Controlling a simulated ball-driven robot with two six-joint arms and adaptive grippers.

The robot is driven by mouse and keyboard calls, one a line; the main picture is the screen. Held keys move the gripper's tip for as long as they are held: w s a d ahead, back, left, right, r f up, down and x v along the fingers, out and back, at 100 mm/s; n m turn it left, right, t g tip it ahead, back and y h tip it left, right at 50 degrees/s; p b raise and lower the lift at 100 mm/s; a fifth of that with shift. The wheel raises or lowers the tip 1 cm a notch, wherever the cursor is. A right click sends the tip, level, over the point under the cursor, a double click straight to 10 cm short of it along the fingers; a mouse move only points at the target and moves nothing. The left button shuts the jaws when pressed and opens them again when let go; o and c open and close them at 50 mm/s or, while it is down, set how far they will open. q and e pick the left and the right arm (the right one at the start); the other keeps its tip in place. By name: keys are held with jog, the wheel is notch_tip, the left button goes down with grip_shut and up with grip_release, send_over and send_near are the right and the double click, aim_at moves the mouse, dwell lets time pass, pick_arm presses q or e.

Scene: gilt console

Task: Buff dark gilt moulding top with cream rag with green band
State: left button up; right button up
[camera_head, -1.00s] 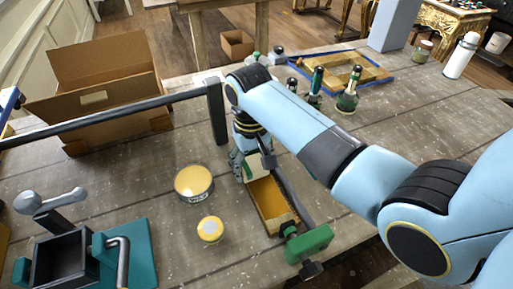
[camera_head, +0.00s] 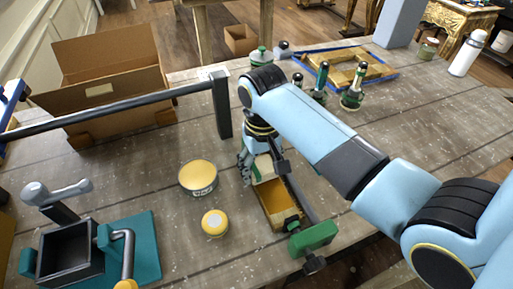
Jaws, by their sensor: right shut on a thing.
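A cream rag with a green band (camera_head: 264,168) is in my right gripper (camera_head: 250,168), which is shut on it at the far end of a gilt moulding piece (camera_head: 279,205). The rag appears to be on or just over the moulding top; contact is not clear. The moulding has a dark golden top and paler sides, and its far end is hidden by the rag and gripper. My left gripper is not in view.
A yellow-topped tin (camera_head: 198,178) and a small yellow-lidded jar (camera_head: 215,223) stand left of the moulding. A dark bar (camera_head: 130,105) crosses behind. The right foreground tabletop is partly hidden by my arm.

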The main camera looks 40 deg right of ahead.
aim_at(283, 213)
jog(key=shift+s+a+f, duration=0.1)
jog(key=shift+s+f, duration=0.05)
jog(key=shift+s, duration=0.7)
jog(key=shift+s+a+f, duration=0.1)
jog(key=shift+s, duration=0.7)
jog(key=shift+s+a+f, duration=0.1)
jog(key=shift+s+f, duration=0.05)
jog(key=shift+s, duration=0.7)
jog(key=shift+s+a+r, duration=0.1)
jog(key=shift+s+a, duration=0.1)
jog(key=shift+s, duration=0.45)
jog(key=shift+s+a+r, duration=0.1)
jog(key=shift+s+a, duration=0.05)
jog(key=shift+s, duration=0.45)
jog(key=shift+s+a+f, duration=0.1)
jog(key=shift+s+a, duration=0.2)
jog(key=shift+s, duration=0.55)
jog(key=shift+s+a, duration=0.25)
jog(key=shift+s, duration=0.6)
jog(key=shift+w+a+r, duration=0.1)
jog(key=shift+w+r, duration=0.05)
jog(key=shift+r, duration=1.45)
jog(key=shift+w+r, duration=0.1)
jog(key=shift+r, duration=1.45)
jog(key=shift+r, duration=1.5)
